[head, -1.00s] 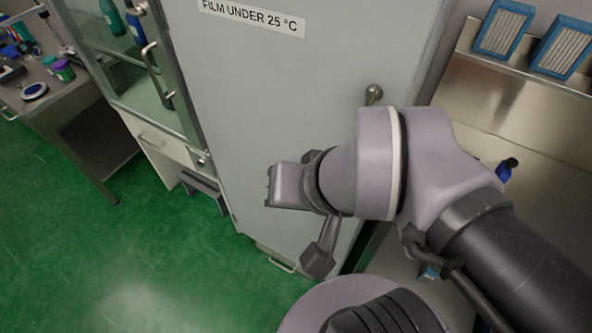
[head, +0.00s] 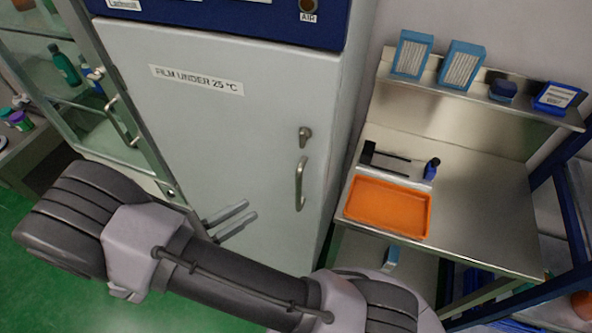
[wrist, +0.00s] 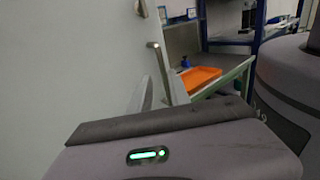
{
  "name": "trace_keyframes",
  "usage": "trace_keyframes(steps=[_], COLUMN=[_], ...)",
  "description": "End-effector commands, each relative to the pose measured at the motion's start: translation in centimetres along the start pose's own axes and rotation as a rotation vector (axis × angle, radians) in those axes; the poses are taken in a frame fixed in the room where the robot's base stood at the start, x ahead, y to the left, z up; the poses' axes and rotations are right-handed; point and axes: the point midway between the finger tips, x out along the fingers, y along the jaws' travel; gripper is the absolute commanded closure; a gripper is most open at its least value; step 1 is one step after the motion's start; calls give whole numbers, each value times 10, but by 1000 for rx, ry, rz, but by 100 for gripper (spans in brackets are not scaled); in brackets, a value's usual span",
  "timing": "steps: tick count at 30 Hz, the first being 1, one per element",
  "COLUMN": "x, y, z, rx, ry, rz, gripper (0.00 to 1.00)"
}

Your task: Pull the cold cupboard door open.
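The cold cupboard door (head: 220,130) is a flat pale grey panel with a "FILM UNDER 25 °C" label; it looks closed. Its upright metal handle (head: 300,183) is near the right edge, below a round lock knob (head: 305,135). My gripper (head: 250,209) is in front of the door, left of and slightly lower than the handle, apart from it. Its two grey fingers are spread with nothing seen between them. In the wrist view the door (wrist: 75,60) fills the left, and the handle (wrist: 156,54) shows beyond the fingers, partly covered by them.
A steel bench with an orange tray (head: 388,207) and a blue bottle (head: 431,168) stands right of the cupboard. A shelf above it holds blue-framed filters (head: 411,54). A glass-fronted cabinet (head: 75,75) is at left. Green floor shows at lower left.

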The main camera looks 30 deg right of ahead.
Motion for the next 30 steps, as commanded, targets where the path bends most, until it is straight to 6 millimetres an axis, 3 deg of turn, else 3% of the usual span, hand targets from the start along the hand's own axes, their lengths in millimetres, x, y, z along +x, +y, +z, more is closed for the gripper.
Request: trace_keyframes(steps=[9, 15, 21, 30], x=[95, 136, 154, 156], y=[-2, -2, -2, -1], z=[-3, -2, -2, -1], rx=[-1, 1, 0, 1], ry=[2, 3, 3, 3], rz=[-8, -6, -5, -3], gripper=[77, 77, 77, 79])
